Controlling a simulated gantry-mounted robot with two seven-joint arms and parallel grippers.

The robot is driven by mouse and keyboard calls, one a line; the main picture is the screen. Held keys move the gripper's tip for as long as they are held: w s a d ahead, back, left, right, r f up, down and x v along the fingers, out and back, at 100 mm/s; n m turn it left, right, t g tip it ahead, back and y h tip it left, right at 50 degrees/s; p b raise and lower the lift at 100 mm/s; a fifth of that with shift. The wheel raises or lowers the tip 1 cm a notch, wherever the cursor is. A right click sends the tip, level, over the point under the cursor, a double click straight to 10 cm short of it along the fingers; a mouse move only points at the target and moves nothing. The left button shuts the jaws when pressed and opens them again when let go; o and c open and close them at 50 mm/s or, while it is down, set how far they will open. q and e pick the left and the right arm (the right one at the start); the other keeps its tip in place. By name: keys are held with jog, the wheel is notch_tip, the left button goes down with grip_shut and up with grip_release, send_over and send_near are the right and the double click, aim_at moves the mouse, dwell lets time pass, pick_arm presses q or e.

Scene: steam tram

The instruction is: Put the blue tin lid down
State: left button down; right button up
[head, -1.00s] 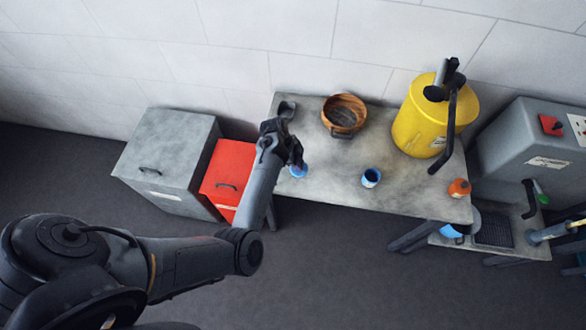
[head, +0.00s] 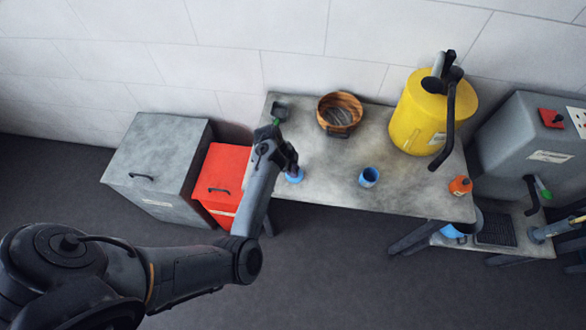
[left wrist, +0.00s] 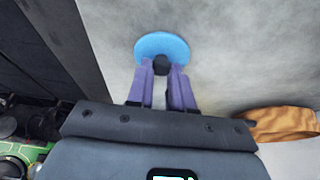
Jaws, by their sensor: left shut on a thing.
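The blue tin lid (left wrist: 150,45) is a round flat disc with a dark knob, seen in the left wrist view at the fingertips. My left gripper (left wrist: 162,72) is shut on the lid's knob. In the head view the lid (head: 295,176) shows as a small blue patch beneath my left gripper (head: 292,168), over the left front part of the grey table (head: 330,185). I cannot tell whether the lid touches the table top. A blue open tin (head: 369,177) stands upright on the table to the right of the lid. My right gripper is not in view.
A wooden basket (head: 340,112) stands at the back of the table, a yellow canister (head: 415,122) at the right back, and an orange bottle (head: 460,186) at the right front. Red (head: 218,180) and grey (head: 150,165) bins stand left. Table surface around the blue tin is clear.

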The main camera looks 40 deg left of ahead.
pick_arm(q)
jog(key=c, duration=1)
grip_release()
jog(key=shift+f, duration=0.1)
jog(key=shift+r, duration=0.2)
jog(key=s+a+r+n+y+p, duration=0.1)
jog(key=s+a+r, duration=0.2)
jog(key=r, duration=0.2)
jog(key=s+a+r+n+y, duration=0.1)
jog(key=s+a+r, duration=0.1)
jog(key=s+r, duration=0.3)
jog(key=s+d+r+n, duration=0.1)
jog(key=s+d+n, duration=0.1)
jog(key=s+d, duration=0.3)
jog(key=s+d+r+n+y, duration=0.1)
jog(key=s+d+n, duration=0.2)
jog(key=s+d, duration=0.3)
jog(key=s+d+r+n+t, duration=0.1)
jog(key=s+d+r+n, duration=0.1)
jog(key=s+d, duration=0.3)
jog(key=shift+s+d+y, duration=0.15)
jog(key=shift+s+y, duration=0.05)
jog(key=shift+y, duration=0.1)
